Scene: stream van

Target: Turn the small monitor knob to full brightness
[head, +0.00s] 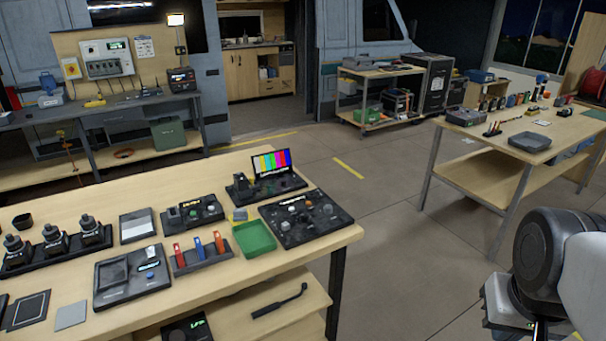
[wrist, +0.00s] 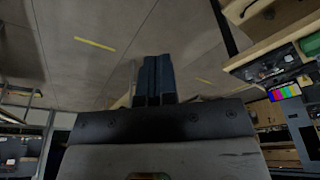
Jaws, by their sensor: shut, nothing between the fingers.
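The small monitor (head: 272,162) shows bright colour bars and stands near the back right corner of the near bench in the head view. A dark unit sits at its left, but I cannot make out the monitor's knob. The colour-bar screen (wrist: 284,91) also shows at the right of the wrist view. My gripper (wrist: 156,75) is shut and empty in the wrist view, its two dark fingers together over the floor. It touches nothing there. In the head view my arm is at the lower right, away from the monitor, with the fingertips not clearly visible.
A control panel with several knobs (head: 305,217) and a green tray (head: 254,237) stand in front of the monitor. Upright red, blue and orange items fill a dark rack (head: 202,256). Another bench (head: 480,125) stands at the right. Open floor (head: 400,220) lies between the benches.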

